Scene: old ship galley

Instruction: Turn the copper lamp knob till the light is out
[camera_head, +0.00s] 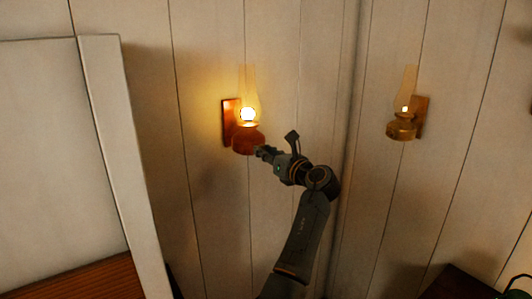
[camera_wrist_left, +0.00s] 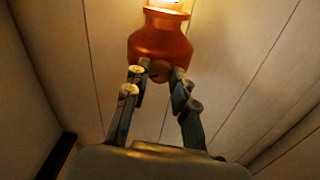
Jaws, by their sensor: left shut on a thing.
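The copper lamp (camera_head: 246,138) is on the wall left of the corner, with a reddish copper base, a wooden backplate and a tall glass chimney. Its flame (camera_head: 248,114) is lit and throws a warm glow on the wall. My left gripper (camera_head: 259,152) is at the lower right of the lamp's base. In the left wrist view the copper base (camera_wrist_left: 160,45) is above the fingers, and my left gripper (camera_wrist_left: 160,78) is shut on the small dark knob (camera_wrist_left: 159,71) at its front. The fingers partly hide the knob. My right gripper is out of view.
A second, brass lamp (camera_head: 402,128) with a small light hangs on the right wall. A pale panel with a raised edge (camera_head: 118,150) stands at the left. A dark wooden surface (camera_head: 455,284) is at the lower right.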

